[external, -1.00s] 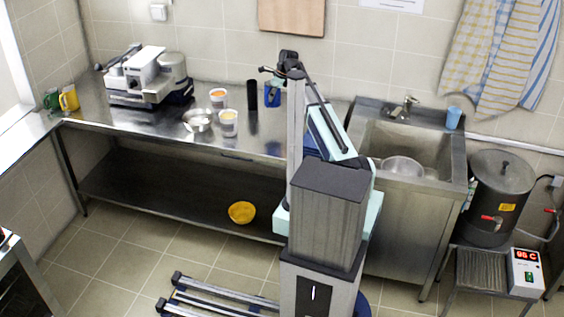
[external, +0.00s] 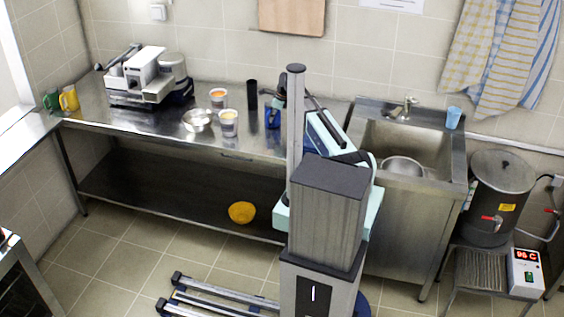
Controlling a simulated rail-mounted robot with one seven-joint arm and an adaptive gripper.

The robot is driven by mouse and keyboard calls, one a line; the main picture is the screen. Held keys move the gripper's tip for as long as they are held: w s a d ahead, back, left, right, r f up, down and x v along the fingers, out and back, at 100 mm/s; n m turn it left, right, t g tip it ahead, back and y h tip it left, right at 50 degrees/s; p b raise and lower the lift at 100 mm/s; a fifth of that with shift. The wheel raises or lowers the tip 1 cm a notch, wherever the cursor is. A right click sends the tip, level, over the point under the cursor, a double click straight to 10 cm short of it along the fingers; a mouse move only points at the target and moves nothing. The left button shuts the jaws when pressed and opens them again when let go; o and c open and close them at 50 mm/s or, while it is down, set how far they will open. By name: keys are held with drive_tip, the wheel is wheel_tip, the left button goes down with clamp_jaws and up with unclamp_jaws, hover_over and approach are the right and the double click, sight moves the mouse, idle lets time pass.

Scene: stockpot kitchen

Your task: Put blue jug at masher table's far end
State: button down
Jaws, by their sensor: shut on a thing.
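The blue jug (external: 272,118) is at the right part of the long steel table (external: 105,118), beside the black cylinder. My gripper (external: 273,101) is at the upper part of the jug and shut on it; its fingers are small and partly hidden by my column and arm. The jug looks upright. I cannot tell whether its base touches the tabletop. A white and grey machine (external: 148,77) stands at the table's left part, perhaps the masher.
A black cylinder (external: 252,94), two tubs with orange contents (external: 218,98) (external: 228,123) and a metal bowl (external: 198,120) stand left of the jug. Green (external: 52,100) and yellow (external: 69,98) jugs are at the far left. The sink (external: 405,145) is right.

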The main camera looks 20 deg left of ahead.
drive_tip(key=shift+f, duration=0.1)
drive_tip(key=c, duration=1.2)
unclamp_jaws()
drive_tip(key=shift+c, duration=0.2)
drive_tip(key=b+v, duration=0.2)
drive_tip(key=v, duration=0.8)
drive_tip(key=shift+r, duration=0.4)
drive_tip(key=shift+o, duration=0.8)
drive_tip(key=shift+w+d+r, duration=0.1)
drive_tip(key=shift+d+r, duration=0.25)
drive_tip(key=shift+r, duration=0.3)
